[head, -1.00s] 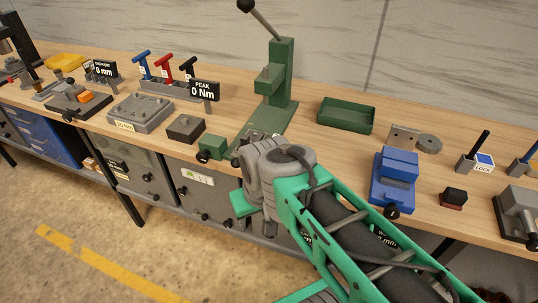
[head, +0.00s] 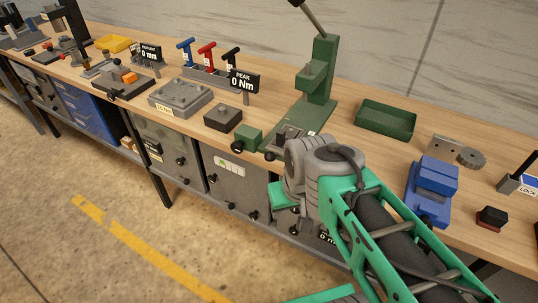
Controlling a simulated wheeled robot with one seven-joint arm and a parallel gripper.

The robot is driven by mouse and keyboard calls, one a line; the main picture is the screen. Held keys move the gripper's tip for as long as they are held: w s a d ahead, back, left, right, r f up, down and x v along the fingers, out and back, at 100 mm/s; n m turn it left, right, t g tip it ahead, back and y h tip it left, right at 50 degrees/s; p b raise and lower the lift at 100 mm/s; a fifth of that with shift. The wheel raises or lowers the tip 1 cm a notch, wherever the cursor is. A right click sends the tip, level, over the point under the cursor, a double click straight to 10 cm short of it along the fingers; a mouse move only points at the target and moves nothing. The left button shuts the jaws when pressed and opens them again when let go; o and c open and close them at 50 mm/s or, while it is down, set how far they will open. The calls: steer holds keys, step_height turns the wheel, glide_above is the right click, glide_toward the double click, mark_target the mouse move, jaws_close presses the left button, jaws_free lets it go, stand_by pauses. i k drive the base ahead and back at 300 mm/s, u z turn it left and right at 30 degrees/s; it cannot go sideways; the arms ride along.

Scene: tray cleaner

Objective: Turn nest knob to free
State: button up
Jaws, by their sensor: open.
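The green arbor press (head: 315,85) stands on the bench at the centre. A green block (head: 247,138) with a dark round knob (head: 237,149) sits at the bench's front edge, to the left of the press base. I cannot tell for sure which knob is the nest knob; no "free" mark is readable. My gripper (head: 283,196) shows in part below my grey wrist, just off the bench's front edge and right of the green block. It is open and touches no knob that I can see. My wrist hides part of the press base front.
A dark square block (head: 223,118), a grey fixture plate (head: 180,97) and the "PEAK 0 Nm" display (head: 244,81) stand left of the press. A green tray (head: 385,119) and a blue vise-like block (head: 432,190) stand to the right. Drawers with dark knobs line the bench front.

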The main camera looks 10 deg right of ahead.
mark_target(236, 147)
steer(key=u, duration=0.5)
steer(key=k, duration=0.6)
steer(key=u, duration=1.6)
steer(key=i, duration=1.55)
steer(key=z, duration=0.85)
